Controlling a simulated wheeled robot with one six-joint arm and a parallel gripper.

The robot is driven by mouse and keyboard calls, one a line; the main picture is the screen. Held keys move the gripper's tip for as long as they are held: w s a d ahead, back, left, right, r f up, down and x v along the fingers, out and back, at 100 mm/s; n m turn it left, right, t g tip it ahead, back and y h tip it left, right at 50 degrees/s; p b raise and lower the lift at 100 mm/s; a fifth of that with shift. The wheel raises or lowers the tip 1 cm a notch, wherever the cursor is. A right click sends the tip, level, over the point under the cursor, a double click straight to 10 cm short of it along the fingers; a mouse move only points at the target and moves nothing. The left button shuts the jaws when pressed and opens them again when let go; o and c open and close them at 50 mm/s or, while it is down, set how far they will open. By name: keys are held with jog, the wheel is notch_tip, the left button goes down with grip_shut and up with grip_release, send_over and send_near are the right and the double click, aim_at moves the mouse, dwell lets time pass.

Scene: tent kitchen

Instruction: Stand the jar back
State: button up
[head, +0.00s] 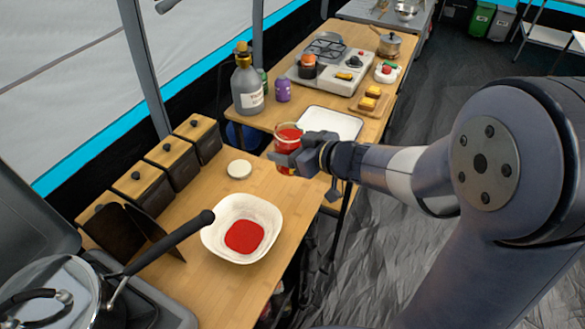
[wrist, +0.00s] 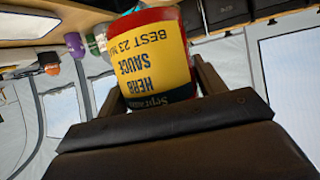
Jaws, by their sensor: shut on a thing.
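The jar (head: 288,138) is glass with red sauce inside. In the wrist view the jar (wrist: 155,60) shows a yellow label reading "HERB SAUCE", upside down in that picture. My gripper (head: 298,158) is shut on the jar and holds it near the front edge of the wooden counter, close to the white tray. The jar looks roughly upright in the head view. I cannot tell whether its base touches anything. A white bowl (head: 215,240) on the near counter holds a pool of red sauce (head: 244,236). A pale round lid (head: 239,169) lies on the counter behind the bowl.
Dark canisters with wooden tops (head: 172,158) line the back of the near counter. A pan handle (head: 165,243) reaches toward the bowl. A white tray (head: 333,122), large bottle (head: 248,85), purple jar (head: 282,89) and stove (head: 325,75) stand farther off. Bare wood surrounds the lid.

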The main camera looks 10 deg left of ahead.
jog(key=shift+f+b, duration=1.25)
jog(key=shift+f, duration=2.95)
jog(key=shift+f, duration=0.15)
jog(key=o, duration=1.4)
jog(key=shift+o, duration=0.2)
jog(key=shift+s+d+r, duration=0.1)
jog(key=shift+d+r, duration=0.15)
jog(key=shift+r, duration=0.05)
jog(key=p+v, duration=0.2)
jog(key=v, duration=0.9)
jog(key=shift+s, duration=0.2)
